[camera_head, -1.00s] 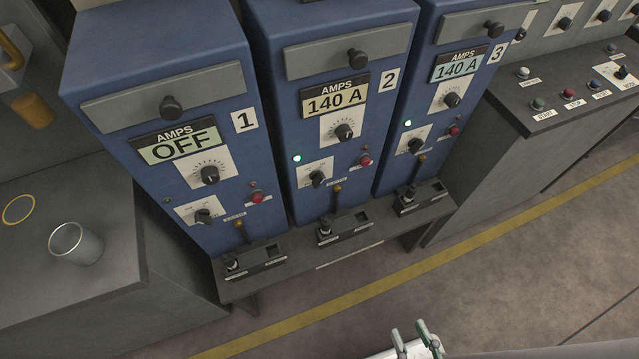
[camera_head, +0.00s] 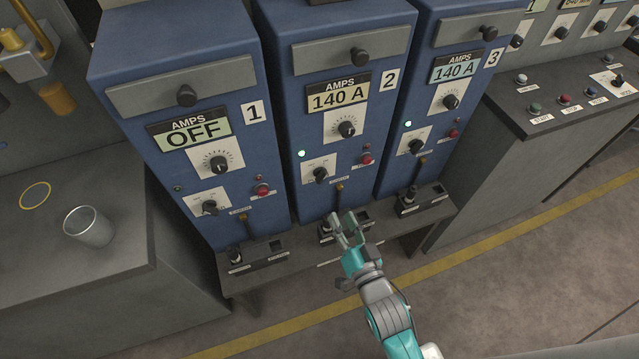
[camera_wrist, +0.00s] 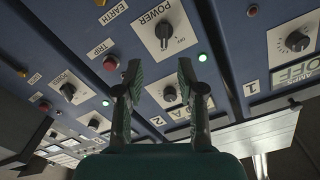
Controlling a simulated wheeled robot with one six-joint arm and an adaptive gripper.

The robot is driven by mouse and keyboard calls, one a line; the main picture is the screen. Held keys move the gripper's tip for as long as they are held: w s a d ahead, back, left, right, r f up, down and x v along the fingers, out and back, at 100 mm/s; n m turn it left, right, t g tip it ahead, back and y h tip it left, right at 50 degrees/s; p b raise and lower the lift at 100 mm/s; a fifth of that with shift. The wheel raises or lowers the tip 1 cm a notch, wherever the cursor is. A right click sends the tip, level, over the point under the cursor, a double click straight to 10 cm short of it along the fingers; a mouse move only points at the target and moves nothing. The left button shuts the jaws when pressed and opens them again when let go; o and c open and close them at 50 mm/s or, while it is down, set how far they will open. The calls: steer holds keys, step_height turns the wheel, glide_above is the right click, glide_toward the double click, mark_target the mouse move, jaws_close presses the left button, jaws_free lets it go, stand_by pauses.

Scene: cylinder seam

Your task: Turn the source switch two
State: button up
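Source two (camera_head: 300,205) is the middle blue cabinet, marked 2, with its display reading 140 A. Its switch is a black knob (camera_head: 320,174) on a white plate; a green lamp beside it is lit. In the wrist view the switch (camera_wrist: 163,32) shows on a plate labelled POWER, above the fingers. My gripper (camera_head: 346,222) is open and empty, below and slightly right of the switch in the head view, in front of the shelf. In the wrist view my gripper (camera_wrist: 157,75) has its fingertips apart, with the dial behind the gap.
Source one (camera_head: 180,70) at left reads OFF; source three (camera_head: 465,30) at right reads 140 A. A shelf with levers (camera_head: 290,262) runs below the cabinets. A metal cup (camera_head: 88,227) stands on the left bench. A button console (camera_head: 560,110) is at right. The floor in front is clear.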

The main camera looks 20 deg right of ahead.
mark_target(323, 180)
steer(key=w, duration=1.2)
steer(key=shift+w+a+r, duration=0.15)
steer(key=shift+w+r, duration=0.15)
steer(key=shift+w, duration=0.1)
jaws_close()
